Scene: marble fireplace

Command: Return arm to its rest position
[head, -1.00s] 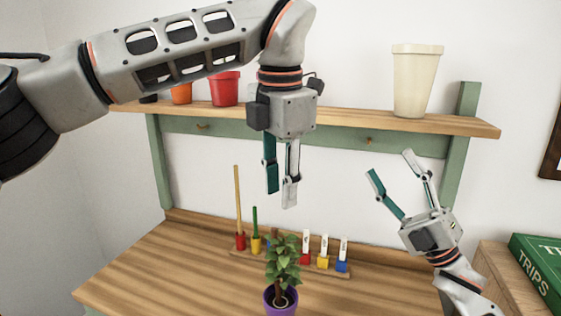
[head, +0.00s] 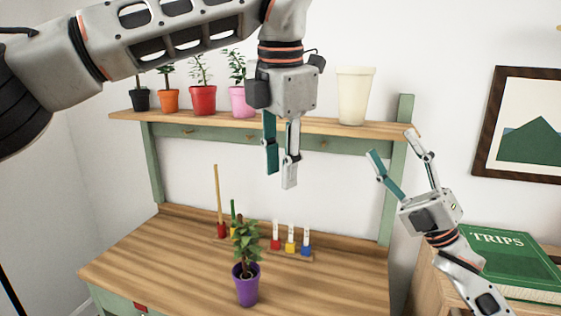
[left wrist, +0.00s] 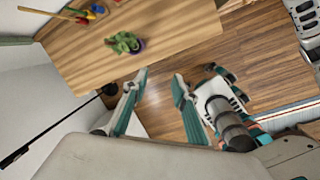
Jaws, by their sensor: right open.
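My left arm comes in from the upper left of the head view. Its gripper (head: 280,178) points down, open and empty, in front of the shelf and above the table in the picture. The left wrist view shows its two fingers apart (left wrist: 159,80), with nothing between them but floor behind. My right gripper (head: 393,146) is at the right of the head view, pointing up, open and empty. It appears in front of the bench's right post.
A wooden table (head: 150,275) holds a purple-potted plant (head: 247,285) and racks of coloured tools (head: 290,250). The shelf (head: 345,127) above bears several potted plants and a cream pot (head: 355,95). A green book (head: 500,260) lies on a cabinet at right.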

